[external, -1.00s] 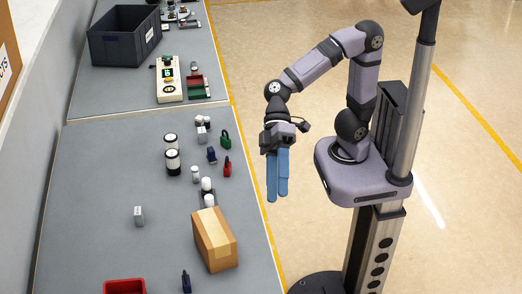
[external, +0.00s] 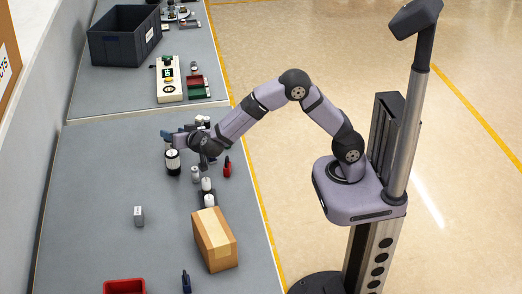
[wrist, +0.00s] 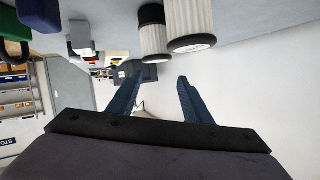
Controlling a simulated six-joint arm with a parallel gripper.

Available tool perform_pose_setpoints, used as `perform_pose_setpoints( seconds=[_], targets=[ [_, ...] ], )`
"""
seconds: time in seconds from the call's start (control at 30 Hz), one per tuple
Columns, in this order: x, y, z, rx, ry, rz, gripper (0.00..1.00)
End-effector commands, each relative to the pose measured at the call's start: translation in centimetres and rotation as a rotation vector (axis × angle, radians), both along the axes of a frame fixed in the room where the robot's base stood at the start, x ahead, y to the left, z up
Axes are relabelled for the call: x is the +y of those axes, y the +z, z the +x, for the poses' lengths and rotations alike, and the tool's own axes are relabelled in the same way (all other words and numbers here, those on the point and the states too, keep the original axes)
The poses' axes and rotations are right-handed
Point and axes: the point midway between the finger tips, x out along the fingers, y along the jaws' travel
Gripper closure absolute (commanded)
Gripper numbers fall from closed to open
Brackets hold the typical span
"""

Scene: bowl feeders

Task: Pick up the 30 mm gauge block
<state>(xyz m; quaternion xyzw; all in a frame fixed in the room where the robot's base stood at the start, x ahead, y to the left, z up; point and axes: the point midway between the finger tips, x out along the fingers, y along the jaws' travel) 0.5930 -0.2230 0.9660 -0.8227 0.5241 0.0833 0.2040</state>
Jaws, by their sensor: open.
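A small grey block (external: 139,215) stands alone on the left part of the near table in the external view; its marking is too small to read. Another pale grey block (wrist: 81,38) shows at upper left in the wrist view. I cannot tell which is the 30 mm gauge block. My gripper (external: 176,134) is over the table beside the black-and-white cylinders, with its blue fingers pointing left. In the wrist view my gripper (wrist: 160,78) is open, with nothing between its fingers.
The black-and-white cylinders (external: 172,163) are close to my gripper. A red padlock (external: 227,167), small white-topped pieces (external: 207,185), a cardboard box (external: 215,240) and a red bin (external: 125,287) share the table. Bare table surrounds the lone grey block.

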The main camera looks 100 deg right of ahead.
Motion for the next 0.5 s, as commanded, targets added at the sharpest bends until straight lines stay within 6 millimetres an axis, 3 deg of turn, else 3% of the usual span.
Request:
perform_pose_setpoints(
  seconds=[0.03, 0.17, 0.3, 0.5],
  targets=[
    [-1.8, -0.8, -1.2, 0.008, -0.076, -0.044, 0.55],
    [-4.9, -1.8, -5.0, 0.063, -0.262, -0.133, 0.55],
    [-4.5, -4.2, -8.4, 0.191, -0.338, -0.075, 0.55],
    [-3.9, -5.9, -9.9, 0.253, -0.357, -0.032, 0.55]
  ],
)
